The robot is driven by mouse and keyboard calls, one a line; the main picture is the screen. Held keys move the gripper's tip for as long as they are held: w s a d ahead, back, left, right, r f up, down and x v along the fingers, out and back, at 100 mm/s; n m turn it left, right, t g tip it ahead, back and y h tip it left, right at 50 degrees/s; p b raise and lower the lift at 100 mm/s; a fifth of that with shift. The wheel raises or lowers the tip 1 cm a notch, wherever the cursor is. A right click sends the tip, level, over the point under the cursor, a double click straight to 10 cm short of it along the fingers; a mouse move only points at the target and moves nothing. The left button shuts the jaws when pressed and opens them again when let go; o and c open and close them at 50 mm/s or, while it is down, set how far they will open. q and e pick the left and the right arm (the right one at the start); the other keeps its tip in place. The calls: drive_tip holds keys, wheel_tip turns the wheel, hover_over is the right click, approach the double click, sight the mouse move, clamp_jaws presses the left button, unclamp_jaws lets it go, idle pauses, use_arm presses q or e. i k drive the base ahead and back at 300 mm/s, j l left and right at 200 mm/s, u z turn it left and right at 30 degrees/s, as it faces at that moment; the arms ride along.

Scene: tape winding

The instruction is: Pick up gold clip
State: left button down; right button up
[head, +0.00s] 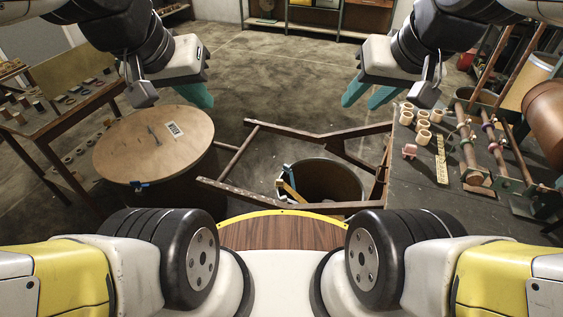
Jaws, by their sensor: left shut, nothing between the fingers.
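A slim gold-yellow piece (290,190) shows at the left rim of the dark round bin in the lower middle, beside a blue piece. It may be the gold clip, but it is too small to be sure. My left gripper (198,95) has teal fingers, is shut and empty, and hangs above and behind the round wooden tabletop. My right gripper (367,98) has its teal fingers apart and appears empty, left of the right-hand bench. Both grippers are well away from the gold-yellow piece.
The round wooden top (150,145) carries a white label and a blue clip (138,185) on its front edge. A brown frame (250,136) surrounds the bin (335,180). The right bench (405,185) holds several cups, a perforated strip (441,165) and rods. Rolls lie on the left table.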

sight(279, 182)
drive_tip(key=z, duration=1.4)
drive_tip(key=k+j+u, duration=0.1)
drive_tip(key=j+u, duration=0.25)
drive_tip(key=k+j+u, duration=0.1)
drive_tip(key=j+u, duration=0.25)
drive_tip(key=i+j+z, duration=0.35)
drive_tip(key=j, duration=0.25)
